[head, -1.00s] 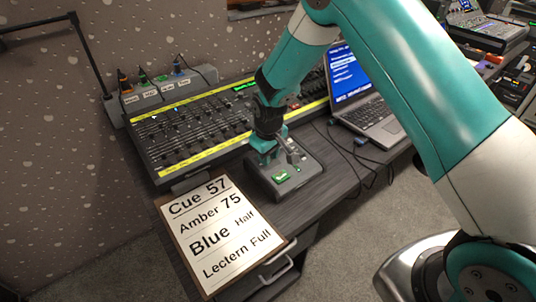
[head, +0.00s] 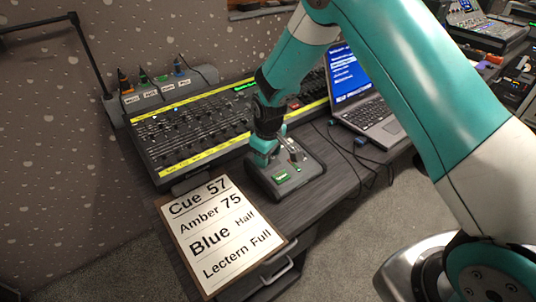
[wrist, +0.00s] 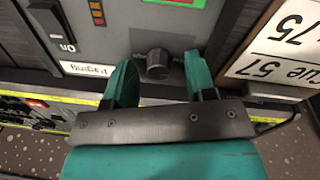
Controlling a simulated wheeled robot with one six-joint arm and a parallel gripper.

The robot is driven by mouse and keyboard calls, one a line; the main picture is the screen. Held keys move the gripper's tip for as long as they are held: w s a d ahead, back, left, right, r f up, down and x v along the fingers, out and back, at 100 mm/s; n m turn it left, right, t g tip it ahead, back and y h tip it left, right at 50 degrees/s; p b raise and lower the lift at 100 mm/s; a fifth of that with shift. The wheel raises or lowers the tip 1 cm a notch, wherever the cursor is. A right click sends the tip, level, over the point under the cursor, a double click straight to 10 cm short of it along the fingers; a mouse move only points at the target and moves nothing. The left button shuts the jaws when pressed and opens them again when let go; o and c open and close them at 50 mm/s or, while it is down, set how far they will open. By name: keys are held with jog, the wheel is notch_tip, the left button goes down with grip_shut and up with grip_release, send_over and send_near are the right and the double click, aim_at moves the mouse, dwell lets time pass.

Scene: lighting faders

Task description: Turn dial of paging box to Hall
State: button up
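The paging box (head: 262,186) is a grey box at the desk's front edge, with a small green display (head: 280,177) whose text is too small to read. In the wrist view its dark dial (wrist: 157,63) stands beside a white "Paging" label (wrist: 88,69). My gripper (wrist: 159,78) is open, with one teal finger on each side of the dial and gaps showing between. I cannot tell how far down the fingers reach. In the head view my gripper (head: 277,156) is over the box and hides the dial.
A switch (wrist: 48,18) marked "ON" is on the box near the dial. The fader desk (head: 190,130) lies behind, a laptop (head: 365,105) to the right with loose cables. A cue card (head: 220,235) lies in front left.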

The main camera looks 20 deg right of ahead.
aim_at(269, 168)
notch_tip(269, 168, up, 17)
jog(key=s, duration=0.2)
jog(key=shift+s+a+b, duration=0.15)
jog(key=shift+a+b, duration=0.05)
jog(key=shift+b, duration=0.15)
jog(key=shift+r, duration=0.1)
jog(key=s+a+r+y, duration=0.1)
jog(key=s+r, duration=0.2)
jog(key=s, duration=0.6)
jog(key=s+a+r+g+y+p, duration=0.1)
jog(key=s+r+y, duration=0.1)
jog(key=s, duration=0.8)
jog(key=s+a+r+y+p, duration=0.1)
jog(key=s+a+r, duration=0.1)
jog(key=s+r, duration=0.3)
jog(key=s, duration=0.4)
jog(key=shift+s+g, duration=0.3)
